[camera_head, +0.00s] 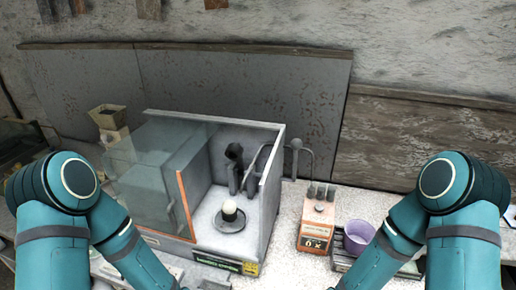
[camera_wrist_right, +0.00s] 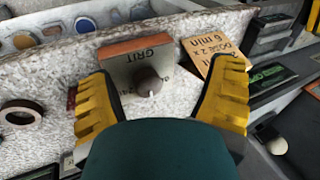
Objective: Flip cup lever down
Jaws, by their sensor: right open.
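In the head view a grey booth (camera_head: 262,195) with an orange-edged glass front holds a white sphere (camera_head: 230,208) on a round base. A dark upright lever-like part (camera_head: 235,160) stands inside behind it. A bent rod with a knob (camera_head: 296,146) rises at the booth's right side. I cannot tell which is the cup lever. My left gripper is outside both views.
An orange and white box (camera_head: 318,220) with dark posts and a purple bowl (camera_head: 357,238) stand right of the booth. In the wrist view a tan card (camera_wrist_right: 215,52) lies beside the GRIT box, a dark ring (camera_wrist_right: 20,113) at left, and a pale ball (camera_wrist_right: 277,146) at lower right.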

